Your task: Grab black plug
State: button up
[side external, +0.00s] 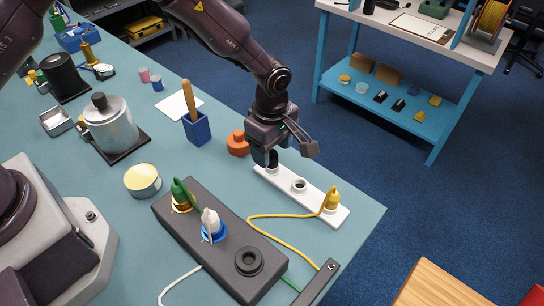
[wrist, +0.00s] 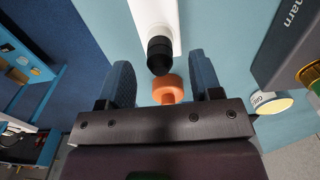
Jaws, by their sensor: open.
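The black plug (side external: 272,160) stands in the far-left socket of a white strip (side external: 315,200), partly hidden by my gripper (side external: 279,158). In the wrist view the black plug (wrist: 160,55) shows at the end of the white strip (wrist: 157,12). My gripper (wrist: 163,70) is open there, one finger on each side of the plug's line, with a gap to both fingers. I cannot tell how far the fingertips reach down along the plug.
An orange knobbed object (side external: 238,143) stands close beside the gripper. The strip also has an empty socket (side external: 300,185) and a yellow plug (side external: 331,199).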

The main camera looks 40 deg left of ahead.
jog(key=shift+f, duration=0.9)
jog(key=shift+c, duration=0.4)
jog(key=c, duration=0.9)
